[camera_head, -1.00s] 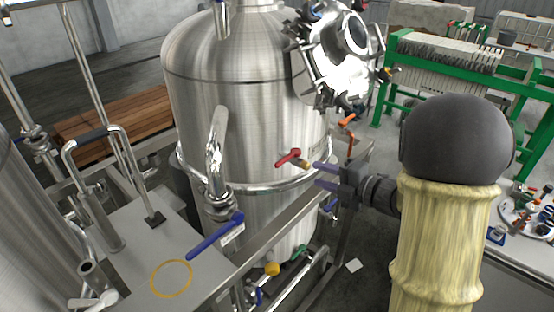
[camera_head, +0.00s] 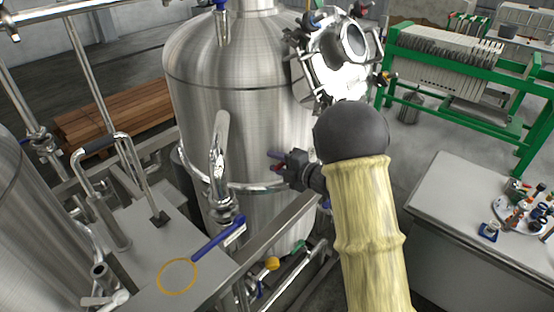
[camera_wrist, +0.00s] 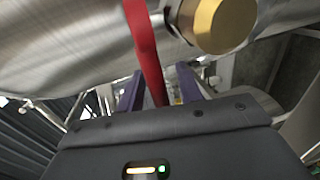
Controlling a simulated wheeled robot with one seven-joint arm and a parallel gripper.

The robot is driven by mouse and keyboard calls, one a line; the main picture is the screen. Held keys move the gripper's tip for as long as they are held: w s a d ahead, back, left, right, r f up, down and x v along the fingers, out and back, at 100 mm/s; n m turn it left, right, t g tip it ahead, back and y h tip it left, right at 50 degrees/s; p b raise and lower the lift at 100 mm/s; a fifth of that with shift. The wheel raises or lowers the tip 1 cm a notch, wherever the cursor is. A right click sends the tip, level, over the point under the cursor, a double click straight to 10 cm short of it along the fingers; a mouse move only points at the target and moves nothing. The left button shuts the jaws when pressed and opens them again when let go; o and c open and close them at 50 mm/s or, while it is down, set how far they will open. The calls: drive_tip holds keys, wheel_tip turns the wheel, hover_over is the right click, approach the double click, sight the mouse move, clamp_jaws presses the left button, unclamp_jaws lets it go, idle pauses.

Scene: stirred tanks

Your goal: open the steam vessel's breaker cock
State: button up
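The steel vessel (camera_head: 250,115) stands in the middle of the head view. A cock with a red lever (camera_wrist: 146,45) and a brass-coloured end (camera_wrist: 222,25) is on its side; I take it for the breaker cock. In the wrist view the red lever runs down between the two purple fingers of my gripper (camera_wrist: 160,88). The fingers stand apart with gaps to the lever. The lever's lower end is hidden behind the gripper body.
A steel rail (camera_head: 285,218) runs below my gripper. A manway (camera_head: 345,50) juts out above. A grey table (camera_head: 450,200) stands at right.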

clamp_jaws()
